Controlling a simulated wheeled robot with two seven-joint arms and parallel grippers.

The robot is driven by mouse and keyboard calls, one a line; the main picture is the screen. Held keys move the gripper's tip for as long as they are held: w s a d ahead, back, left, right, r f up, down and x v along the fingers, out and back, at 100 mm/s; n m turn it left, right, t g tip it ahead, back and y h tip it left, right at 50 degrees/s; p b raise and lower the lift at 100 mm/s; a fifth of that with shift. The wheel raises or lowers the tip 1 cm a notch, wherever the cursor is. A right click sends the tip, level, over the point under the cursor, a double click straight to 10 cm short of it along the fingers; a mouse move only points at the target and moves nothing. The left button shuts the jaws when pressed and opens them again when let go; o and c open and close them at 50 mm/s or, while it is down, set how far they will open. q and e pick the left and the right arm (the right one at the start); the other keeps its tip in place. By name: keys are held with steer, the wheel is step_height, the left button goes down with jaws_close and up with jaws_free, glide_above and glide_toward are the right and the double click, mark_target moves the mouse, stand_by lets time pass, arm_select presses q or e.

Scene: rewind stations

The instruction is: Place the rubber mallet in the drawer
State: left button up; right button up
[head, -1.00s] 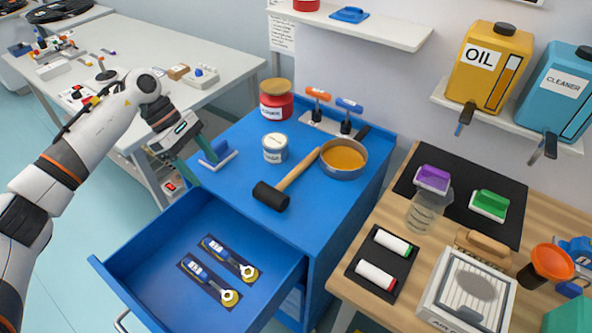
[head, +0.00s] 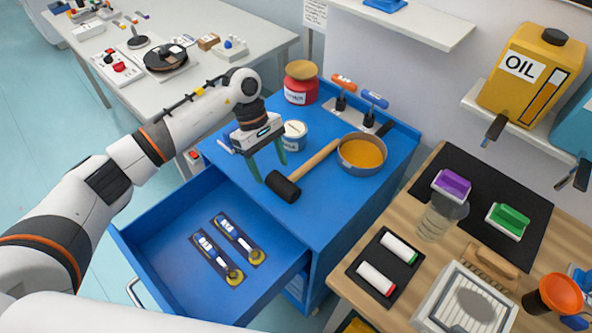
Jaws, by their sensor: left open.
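The rubber mallet (head: 300,174) lies on the blue cabinet top (head: 335,205), its black head toward the drawer and its wooden handle reaching back right beside the pan. The blue drawer (head: 165,262) is pulled open below and holds two tools with yellow ends on dark mats. My left gripper (head: 266,172) is open just above and behind the mallet's head, with its green fingers pointing down. No mallet part shows between the fingers. My right gripper is not in view.
A pan of amber content (head: 361,154), a white tin (head: 293,136) and a red jar (head: 301,84) stand near the mallet.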

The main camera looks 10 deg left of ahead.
mark_target(271, 172)
arm_select(q)
steer(key=shift+p+x, duration=0.35)
steer(key=shift+x, duration=1.25)
steer(key=shift+s, duration=0.1)
steer(key=shift+c, duration=0.3)
steer(key=shift+r, duration=0.1)
steer(key=c, duration=1.2)
steer(key=shift+r, duration=0.1)
steer(key=shift+c, duration=0.5)
